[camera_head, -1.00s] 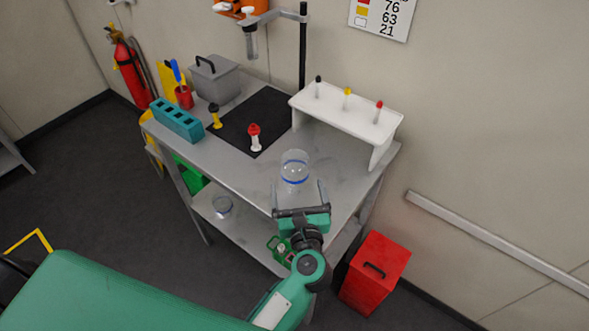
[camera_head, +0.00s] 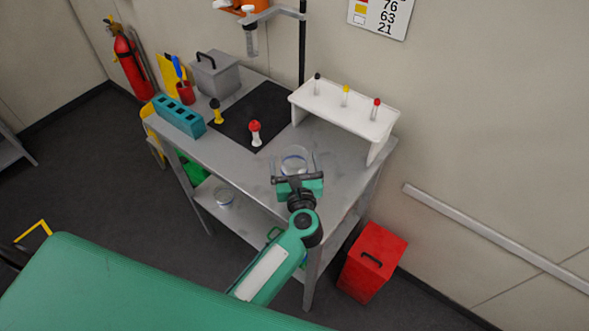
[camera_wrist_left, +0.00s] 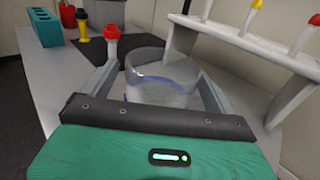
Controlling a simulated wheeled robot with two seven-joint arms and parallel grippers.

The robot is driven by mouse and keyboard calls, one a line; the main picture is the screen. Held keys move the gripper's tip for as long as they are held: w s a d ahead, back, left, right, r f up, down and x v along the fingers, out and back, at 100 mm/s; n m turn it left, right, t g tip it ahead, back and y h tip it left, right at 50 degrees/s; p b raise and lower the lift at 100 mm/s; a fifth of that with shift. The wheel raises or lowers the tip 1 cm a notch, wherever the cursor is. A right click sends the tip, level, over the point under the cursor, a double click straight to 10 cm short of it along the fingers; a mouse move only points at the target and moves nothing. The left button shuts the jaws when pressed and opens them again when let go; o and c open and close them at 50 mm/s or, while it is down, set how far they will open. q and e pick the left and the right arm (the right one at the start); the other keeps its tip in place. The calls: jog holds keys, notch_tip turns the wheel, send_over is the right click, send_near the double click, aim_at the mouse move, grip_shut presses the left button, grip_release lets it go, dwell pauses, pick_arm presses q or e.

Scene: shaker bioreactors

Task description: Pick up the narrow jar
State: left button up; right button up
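A clear jar (camera_head: 295,158) with a blue band stands on the grey table's near right part; it also shows in the left wrist view (camera_wrist_left: 160,82). My left gripper (camera_head: 295,163) is open, with one finger on each side of this jar. In the left wrist view a gap shows between the jar and the fingers (camera_wrist_left: 157,88), and the jar's base is hidden by the gripper body. A second clear jar (camera_head: 223,196) stands on the lower shelf. My right gripper is not in view.
A white rack (camera_head: 345,105) with several capped tubes stands behind right of the jar. A red-capped tube (camera_head: 254,133) stands on the black mat (camera_head: 262,112). A teal block (camera_head: 178,117) and grey box (camera_head: 215,74) are at the left. A red bin (camera_head: 370,265) stands on the floor.

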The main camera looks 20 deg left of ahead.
pick_arm(q)
jog(key=c, duration=1.1)
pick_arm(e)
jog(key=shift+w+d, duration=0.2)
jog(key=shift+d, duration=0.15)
pick_arm(q)
jog(key=shift+r, duration=0.1)
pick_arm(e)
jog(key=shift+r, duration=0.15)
pick_arm(q)
jog(key=shift+r+p, duration=7.95)
jog(key=shift+r, duration=1.95)
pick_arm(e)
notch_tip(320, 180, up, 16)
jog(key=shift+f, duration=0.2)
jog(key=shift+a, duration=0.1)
